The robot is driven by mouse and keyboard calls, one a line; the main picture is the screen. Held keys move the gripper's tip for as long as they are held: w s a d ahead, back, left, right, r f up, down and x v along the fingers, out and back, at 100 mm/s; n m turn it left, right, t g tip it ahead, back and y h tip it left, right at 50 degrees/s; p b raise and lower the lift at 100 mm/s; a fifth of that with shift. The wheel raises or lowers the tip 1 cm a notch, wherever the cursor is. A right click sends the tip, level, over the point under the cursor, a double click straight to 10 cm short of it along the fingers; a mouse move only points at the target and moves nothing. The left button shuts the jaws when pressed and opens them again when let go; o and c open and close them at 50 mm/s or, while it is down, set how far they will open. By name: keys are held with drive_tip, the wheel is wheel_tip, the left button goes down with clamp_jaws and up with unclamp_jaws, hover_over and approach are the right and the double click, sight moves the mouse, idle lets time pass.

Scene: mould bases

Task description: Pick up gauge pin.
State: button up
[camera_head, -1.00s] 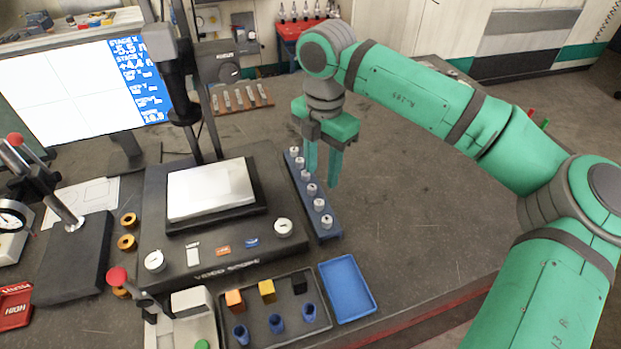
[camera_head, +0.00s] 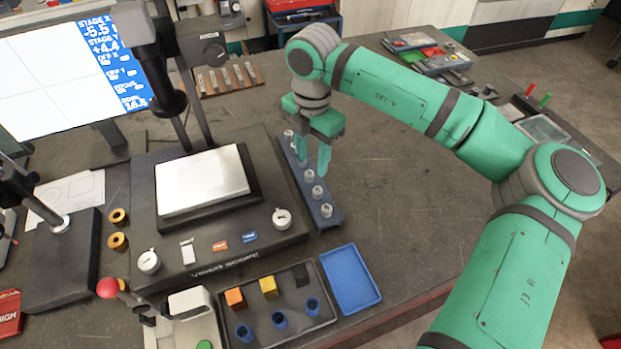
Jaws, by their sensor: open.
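A narrow dark-blue rack (camera_head: 330,222) stands on the bench to the right of the video scope. It holds a row of small silver, round-topped pins, such as this gauge pin (camera_head: 318,193) and another nearest the front (camera_head: 326,210). My gripper (camera_head: 313,162) points down over the middle of the rack, its green fingers apart and nothing seen between them. The fingers hide part of the row. I cannot tell whether the fingertips straddle a pin or are above it.
The video scope with its pale stage (camera_head: 202,182) stands close left of the rack. In front are a black tray (camera_head: 262,328) with coloured blocks and blue cups, and an empty blue tray (camera_head: 350,280). A wooden holder (camera_head: 228,80) with silver pieces lies behind. The bench right of the rack is clear.

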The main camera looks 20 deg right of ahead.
sight(309, 173)
drive_tip(key=f, duration=0.4)
drive_tip(key=shift+w+a+f, duration=0.2)
drive_tip(key=shift+a+f, duration=0.05)
drive_tip(key=shift+f, duration=0.1)
clamp_jaws()
wheel_tip(309, 173, up, 10)
idle(0.4)
drive_tip(key=shift+w, duration=0.1)
